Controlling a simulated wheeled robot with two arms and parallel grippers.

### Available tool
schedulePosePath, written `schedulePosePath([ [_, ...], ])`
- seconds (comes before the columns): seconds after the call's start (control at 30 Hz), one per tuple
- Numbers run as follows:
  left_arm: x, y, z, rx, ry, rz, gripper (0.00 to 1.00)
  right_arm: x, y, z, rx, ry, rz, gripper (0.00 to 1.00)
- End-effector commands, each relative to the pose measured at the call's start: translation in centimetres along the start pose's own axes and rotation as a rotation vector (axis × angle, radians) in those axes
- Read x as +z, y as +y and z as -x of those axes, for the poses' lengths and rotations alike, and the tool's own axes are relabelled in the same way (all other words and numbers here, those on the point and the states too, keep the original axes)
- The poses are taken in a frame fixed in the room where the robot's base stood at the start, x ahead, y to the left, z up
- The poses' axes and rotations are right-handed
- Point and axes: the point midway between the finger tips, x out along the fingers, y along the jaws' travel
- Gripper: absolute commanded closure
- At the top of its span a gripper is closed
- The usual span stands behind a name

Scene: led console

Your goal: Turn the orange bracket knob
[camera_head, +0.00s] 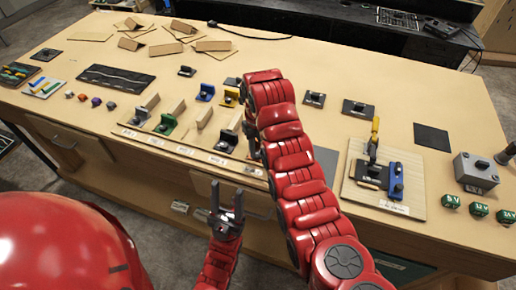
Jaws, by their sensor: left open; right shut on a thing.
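A bracket with an orange-yellow base (229,98) stands on the table just left of the bend of my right arm, and its knob is too small to make out. My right gripper (249,132) is mostly hidden along the left side of its own arm, over the right part of the bracket row. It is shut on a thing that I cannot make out. My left gripper (228,206) is open and empty in front of the table's front edge, with its fingers pointing up.
Blue (205,92), green (165,124) and purple (227,141) brackets stand nearby, with wooden wedges among them. A board (356,188) with a yellow-handled lever is to the right. A grey box (476,172) stands at the far right. Loose wooden pieces lie at the back left.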

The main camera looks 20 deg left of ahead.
Motion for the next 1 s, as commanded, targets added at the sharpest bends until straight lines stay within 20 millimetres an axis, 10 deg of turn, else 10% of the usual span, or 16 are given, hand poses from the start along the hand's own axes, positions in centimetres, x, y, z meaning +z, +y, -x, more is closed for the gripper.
schedulePosePath([
  [0.1,0.0,0.0,-0.1,0.000,0.000,0.000,0.50,0.3,-0.2,0.4,-0.004,-0.012,-0.003,1.00],
  [0.13,0.0,0.0,-0.1,0.000,0.000,0.000,0.50,0.3,-0.2,0.4,-0.004,-0.012,-0.003,0.66],
  [0.2,0.0,0.0,-0.1,0.000,0.000,0.000,0.50,0.2,-0.2,0.4,-0.003,-0.011,-0.003,0.56],
  [0.57,-0.2,-0.1,-0.9,0.000,0.000,0.000,0.50,0.1,0.0,1.1,-0.001,-0.003,0.001,0.56],
  [1.0,-1.0,-0.3,-5.8,0.000,0.000,0.000,0.50,0.1,0.2,9.4,0.000,-0.005,0.001,0.56],
])
